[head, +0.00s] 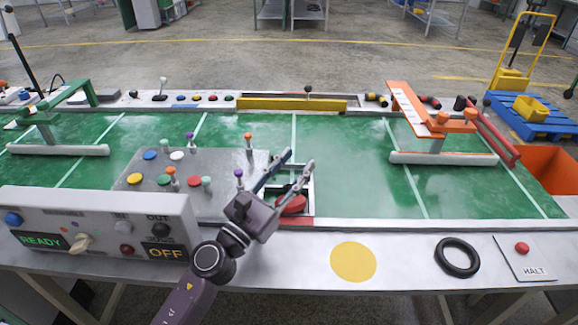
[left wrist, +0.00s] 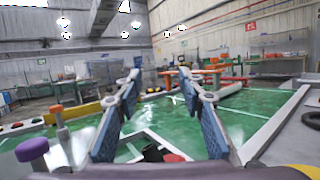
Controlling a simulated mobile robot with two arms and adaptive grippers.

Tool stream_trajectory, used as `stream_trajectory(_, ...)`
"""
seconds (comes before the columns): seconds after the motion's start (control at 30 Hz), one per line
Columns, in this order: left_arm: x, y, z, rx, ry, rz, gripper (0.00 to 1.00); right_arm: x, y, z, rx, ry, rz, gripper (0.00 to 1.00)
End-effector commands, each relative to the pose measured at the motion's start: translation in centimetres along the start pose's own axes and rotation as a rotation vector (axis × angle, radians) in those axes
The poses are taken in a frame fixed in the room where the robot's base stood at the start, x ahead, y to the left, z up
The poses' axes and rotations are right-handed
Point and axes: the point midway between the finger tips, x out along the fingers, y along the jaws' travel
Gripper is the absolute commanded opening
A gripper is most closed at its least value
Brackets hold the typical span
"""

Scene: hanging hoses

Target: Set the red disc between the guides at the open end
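The red disc (head: 292,205) lies low at the near end of a small pale-railed frame, partly hidden by my left gripper (head: 298,161). The pale guide rails (head: 310,190) border this frame at the right edge of a grey plate. In the left wrist view a red patch (left wrist: 173,158), apparently the disc, shows low between the fingers, beside a dark part. My left gripper also shows in the left wrist view (left wrist: 159,80); its fingers are wide apart with nothing between the tips. Whether it touches the disc is unclear. My right gripper is not in view.
Several coloured discs and upright pegs (head: 248,140) stand on the grey plate (head: 215,158) left of the gripper. A control box (head: 100,225) stands front left. A yellow circle (head: 353,262) and a black ring (head: 457,257) lie on the front edge.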

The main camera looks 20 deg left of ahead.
Motion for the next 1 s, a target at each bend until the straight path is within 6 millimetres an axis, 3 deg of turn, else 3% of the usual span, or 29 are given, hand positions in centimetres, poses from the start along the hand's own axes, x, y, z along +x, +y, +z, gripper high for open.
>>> stream_trajectory(0.03, -4.3, -0.2, -16.6, -0.085, 0.290, 0.016, 0.36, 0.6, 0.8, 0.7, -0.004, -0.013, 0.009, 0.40)
stream_trajectory(0.27, -5.0, -0.3, -14.5, -0.079, 0.253, 0.015, 0.36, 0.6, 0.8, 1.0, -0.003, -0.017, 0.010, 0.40)
stream_trajectory(1.0, -8.9, 0.3, -1.1, -0.009, 0.020, 0.013, 0.36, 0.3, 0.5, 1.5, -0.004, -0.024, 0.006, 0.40)
